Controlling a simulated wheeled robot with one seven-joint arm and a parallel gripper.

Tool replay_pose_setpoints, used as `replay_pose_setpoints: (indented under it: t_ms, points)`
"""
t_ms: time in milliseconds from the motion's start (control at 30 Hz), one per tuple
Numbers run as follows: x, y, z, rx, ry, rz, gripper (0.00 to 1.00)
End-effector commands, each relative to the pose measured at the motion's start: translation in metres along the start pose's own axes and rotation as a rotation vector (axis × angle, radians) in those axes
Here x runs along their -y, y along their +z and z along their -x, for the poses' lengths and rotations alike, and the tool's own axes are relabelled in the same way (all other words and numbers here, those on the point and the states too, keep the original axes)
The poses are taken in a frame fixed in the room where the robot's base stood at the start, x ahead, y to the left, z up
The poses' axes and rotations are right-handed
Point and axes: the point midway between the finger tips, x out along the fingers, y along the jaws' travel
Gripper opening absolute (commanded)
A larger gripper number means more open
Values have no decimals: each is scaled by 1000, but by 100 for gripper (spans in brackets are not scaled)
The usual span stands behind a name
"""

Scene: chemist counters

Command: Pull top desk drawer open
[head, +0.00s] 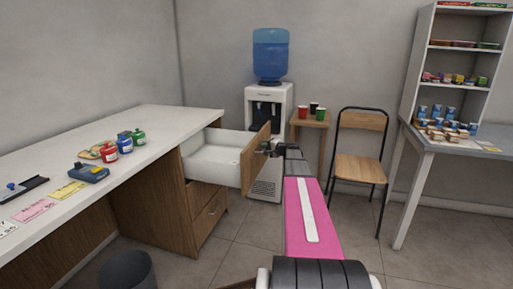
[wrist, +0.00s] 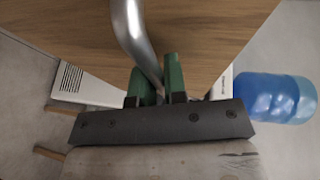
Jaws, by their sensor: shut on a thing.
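The top desk drawer (head: 217,157) is pulled well out of the desk (head: 154,203). Its white inside shows, and its wooden front (head: 256,158) faces right. In the wrist view the wooden drawer front (wrist: 210,30) fills the upper part, with a curved metal handle (wrist: 130,30) on it. My gripper (head: 268,148) is at the drawer front. In the wrist view my gripper's green fingers (wrist: 158,80) are shut on the handle, one on each side of the bar. The part of the handle between the fingers is partly hidden.
Lower drawers (head: 209,215) are shut. Bottles (head: 124,143) and a card reader (head: 88,173) stand on the desktop. A water cooler (head: 268,100), a small table (head: 311,121) and a chair (head: 360,165) are behind. A bin (head: 127,270) stands at lower left. Floor is clear right of the drawers.

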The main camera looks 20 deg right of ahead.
Motion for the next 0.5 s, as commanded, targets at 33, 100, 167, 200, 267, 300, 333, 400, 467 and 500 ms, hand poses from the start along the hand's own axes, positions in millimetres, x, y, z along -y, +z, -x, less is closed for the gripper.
replay_pose_setpoints:
  t_ms: [33,100,167,200,267,300,333,400,467,500]
  points:
    - [-1,-2,5,-1,0,0,0]
    - [-2,-4,9,-2,0,0,0]
    - [-3,-5,12,-2,0,0,0]
    - [-3,-6,14,-2,1,0,0]
    - [-4,-6,15,-1,0,0,0]
    - [-4,-7,15,-1,0,0,0]
    - [-4,-7,15,-1,0,0,0]
    - [-4,-7,15,-1,0,0,0]
    - [-4,-7,15,-1,0,0,0]
    - [-4,-7,15,-1,0,0,0]
